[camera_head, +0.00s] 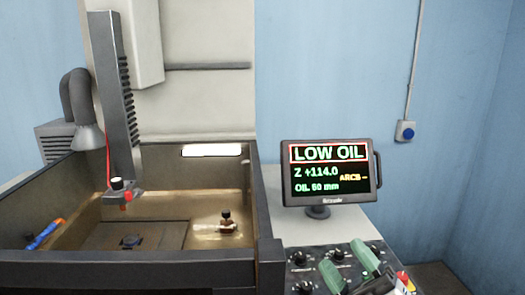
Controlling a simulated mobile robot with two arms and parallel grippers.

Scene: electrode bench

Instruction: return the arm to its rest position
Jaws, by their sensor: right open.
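My right gripper (342,256) is at the bottom right, in front of the control panel (300,258) with its dark knobs. Its two green fingers are spread apart with nothing between them. The fingers hide part of the panel, and I cannot tell whether they touch it. My left gripper is out of view.
The open-topped tank (130,272) fills the lower left, under a dark vertical column (112,85). A small dark-topped object (226,220) and a blue item (45,235) are inside. A monitor (331,200) reading LOW OIL stands behind the panel.

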